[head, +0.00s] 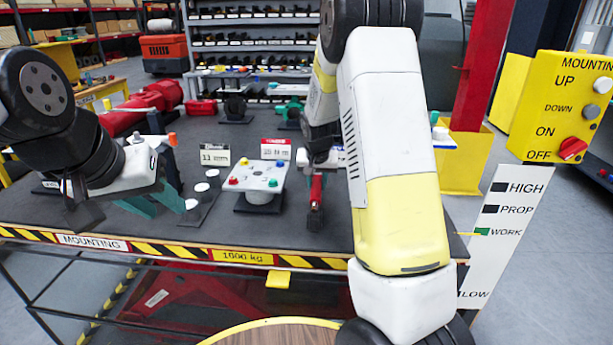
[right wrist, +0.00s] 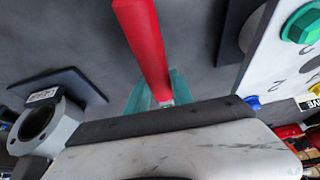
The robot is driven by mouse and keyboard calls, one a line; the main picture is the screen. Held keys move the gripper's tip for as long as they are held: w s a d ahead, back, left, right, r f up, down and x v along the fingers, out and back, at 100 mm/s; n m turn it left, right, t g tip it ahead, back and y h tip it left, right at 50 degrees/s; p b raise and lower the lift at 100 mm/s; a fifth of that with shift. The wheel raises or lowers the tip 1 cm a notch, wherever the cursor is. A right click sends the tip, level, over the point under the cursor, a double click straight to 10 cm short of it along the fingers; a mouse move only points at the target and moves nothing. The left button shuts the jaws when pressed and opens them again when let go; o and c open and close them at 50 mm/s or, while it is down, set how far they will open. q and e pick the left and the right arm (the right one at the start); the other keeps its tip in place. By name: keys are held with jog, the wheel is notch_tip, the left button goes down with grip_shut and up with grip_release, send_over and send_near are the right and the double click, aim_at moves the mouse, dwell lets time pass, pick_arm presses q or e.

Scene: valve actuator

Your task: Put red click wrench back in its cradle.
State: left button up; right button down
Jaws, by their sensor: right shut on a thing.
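The red wrench (head: 316,187) shows in the head view just below my right gripper (head: 317,168), right of the white plate. Its dark lower end is close to the table top. In the right wrist view its red handle (right wrist: 145,45) runs between the teal fingers of my right gripper (right wrist: 155,92), which is shut on it. My left gripper (head: 155,200) is over the left part of the table, with its teal fingers apart and nothing seen between them. I cannot clearly identify the cradle; my right arm hides part of the table.
A white plate with coloured bolts (head: 257,178) stands on a block mid-table. A dark strip with white discs (head: 199,203) lies left of it. Small signs (head: 215,155) stand behind. A grey ring part (right wrist: 38,125) shows in the right wrist view. A yellow control panel (head: 560,105) is at right.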

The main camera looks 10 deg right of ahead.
aim_at(317, 181)
jog(key=shift+f, duration=1)
jog(key=c, duration=1)
grip_release()
jog(key=shift+c, duration=0.2)
jog(key=shift+v, duration=3.9)
jog(key=shift+s, duration=0.1)
jog(key=s+a+r+n+y, duration=0.1)
jog(key=s+r, duration=0.4)
jog(key=s, duration=0.5)
jog(key=s+a+r+n+t+y, duration=0.1)
jog(key=s+r, duration=0.3)
jog(key=s, duration=0.6)
jog(key=s+a+r+n+y, duration=0.1)
jog(key=s+r, duration=0.4)
jog(key=s, duration=0.5)
jog(key=shift+a+r+n+t, duration=0.3)
jog(key=shift+a+n, duration=0.1)
jog(key=shift+a, duration=0.1)
